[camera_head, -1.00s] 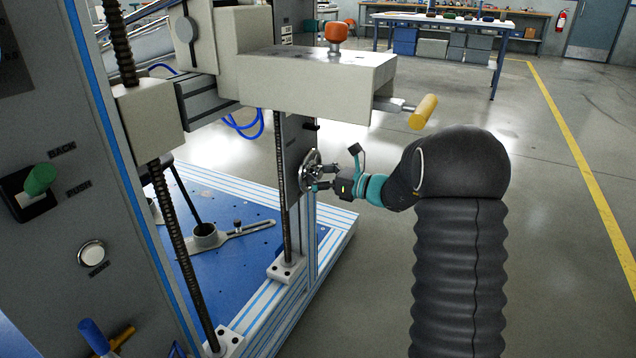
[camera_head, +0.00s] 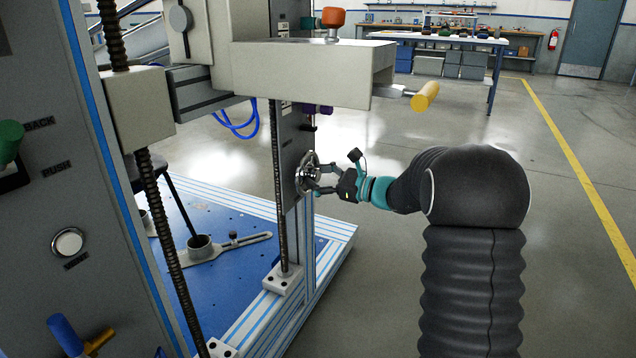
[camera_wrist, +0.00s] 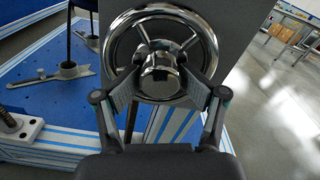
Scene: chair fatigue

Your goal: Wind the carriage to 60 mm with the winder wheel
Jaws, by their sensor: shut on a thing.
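The chrome winder wheel (camera_head: 305,172) is mounted on the grey upright panel, below the beige block. In the wrist view the wheel (camera_wrist: 203,35) faces me, with its spokes and rounded hub clear. My gripper (camera_head: 318,178) reaches it from the right. In the wrist view my gripper (camera_wrist: 160,76) has one finger on each side of the chrome hub (camera_wrist: 160,68) and is shut on it. The beige block (camera_head: 300,75), with an orange knob on top, sits above the wheel; I cannot tell whether it is the carriage. No 60 mm reading is legible.
A yellow handle (camera_head: 425,96) sticks out right of the block, above my arm. Threaded rods (camera_head: 172,235) stand in front of the blue base plate (camera_head: 235,215). A control panel (camera_head: 45,215) fills the left. Open floor lies to the right.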

